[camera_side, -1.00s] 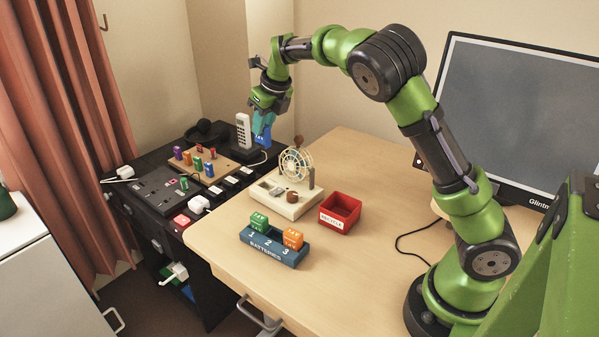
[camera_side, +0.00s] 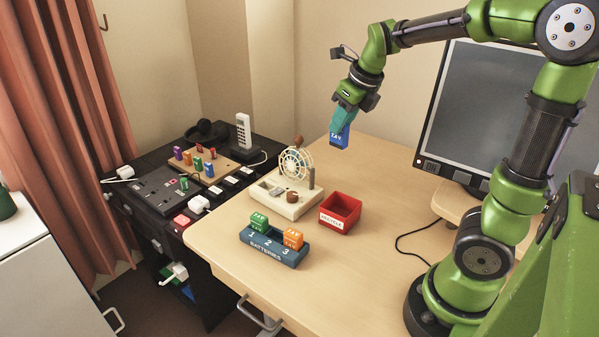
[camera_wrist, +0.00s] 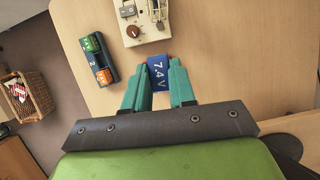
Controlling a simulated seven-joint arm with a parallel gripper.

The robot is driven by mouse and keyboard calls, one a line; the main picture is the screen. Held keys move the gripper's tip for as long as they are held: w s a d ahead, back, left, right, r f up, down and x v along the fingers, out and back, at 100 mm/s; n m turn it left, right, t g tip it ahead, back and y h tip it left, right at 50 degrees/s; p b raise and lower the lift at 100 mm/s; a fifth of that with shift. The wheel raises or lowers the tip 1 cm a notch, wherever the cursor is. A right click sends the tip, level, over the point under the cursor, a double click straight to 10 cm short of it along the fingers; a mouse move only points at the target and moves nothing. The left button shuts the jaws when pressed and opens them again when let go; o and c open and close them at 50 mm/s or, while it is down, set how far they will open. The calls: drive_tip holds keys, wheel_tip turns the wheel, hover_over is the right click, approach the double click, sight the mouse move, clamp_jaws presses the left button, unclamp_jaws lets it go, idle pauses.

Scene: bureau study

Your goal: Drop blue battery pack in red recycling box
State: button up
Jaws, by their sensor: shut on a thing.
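The blue battery pack (camera_side: 340,136) is held in my gripper (camera_side: 343,119), high above the desk in the side view. In the wrist view the pack (camera_wrist: 158,72), marked 7.4 V, sits between the two teal fingers of my gripper (camera_wrist: 158,83). The red recycling box (camera_side: 339,213) stands open on the desk with a white label on its front. In the side view, my gripper and the pack appear above and behind the box, apart from it.
A blue battery rack (camera_side: 274,250) holds a green pack (camera_side: 259,222) and an orange pack (camera_side: 293,239). A cream device with a wheel (camera_side: 290,200) stands left of the box. A monitor (camera_side: 500,120) stands at the right.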

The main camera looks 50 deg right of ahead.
drive_tip(key=s, duration=0.3)
drive_tip(key=shift+s+a, duration=0.2)
wheel_tip(320, 180, down, 11)
idle(0.3)
drive_tip(key=shift+w+f, duration=0.1)
drive_tip(key=o, duration=1)
drive_tip(key=v, duration=1.7)
drive_tip(key=shift+d, duration=0.15)
drive_tip(key=shift+n, duration=0.4)
